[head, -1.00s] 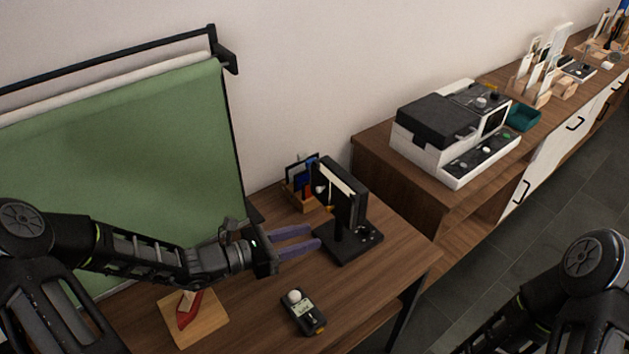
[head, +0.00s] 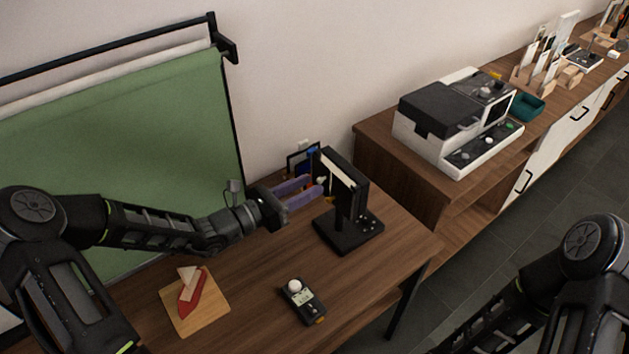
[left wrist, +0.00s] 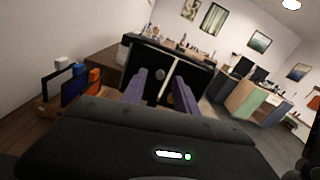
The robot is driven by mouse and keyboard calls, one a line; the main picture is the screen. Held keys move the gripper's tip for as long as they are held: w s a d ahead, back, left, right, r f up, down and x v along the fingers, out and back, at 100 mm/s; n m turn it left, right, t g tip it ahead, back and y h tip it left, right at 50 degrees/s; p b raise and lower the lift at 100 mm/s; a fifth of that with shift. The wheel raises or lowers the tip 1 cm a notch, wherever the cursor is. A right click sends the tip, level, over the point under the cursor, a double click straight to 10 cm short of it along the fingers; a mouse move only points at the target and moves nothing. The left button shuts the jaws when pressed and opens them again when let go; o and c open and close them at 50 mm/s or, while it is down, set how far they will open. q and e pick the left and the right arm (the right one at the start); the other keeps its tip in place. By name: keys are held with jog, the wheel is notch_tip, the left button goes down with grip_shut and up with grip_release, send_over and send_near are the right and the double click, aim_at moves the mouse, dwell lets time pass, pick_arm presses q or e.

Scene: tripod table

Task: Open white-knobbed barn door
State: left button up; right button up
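A black lamp head (head: 350,190) stands upright on a black base (head: 348,236) near the table's right end, with a pale strip along its top edge. The left wrist view shows its black panels (left wrist: 187,72) with a pale round knob (left wrist: 160,73) on the near face. My left gripper (head: 319,186) has purple fingers spread apart and pointing at the lamp's left side. In the left wrist view the knob appears between the fingertips (left wrist: 160,78); contact cannot be told. In the head view the fingers seem to hide the knob. My right gripper is out of view.
A small holder with blue and orange items (head: 302,160) stands behind the fingers. A handheld meter with a white dome (head: 301,300) and a wooden board with a red piece (head: 194,302) lie in front. A green backdrop (head: 110,150) hangs at left. A white-black machine (head: 460,122) sits on the sideboard.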

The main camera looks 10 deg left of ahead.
pick_arm(q)
jog(key=shift+x, duration=1.25)
grip_shut()
dwell(0.5)
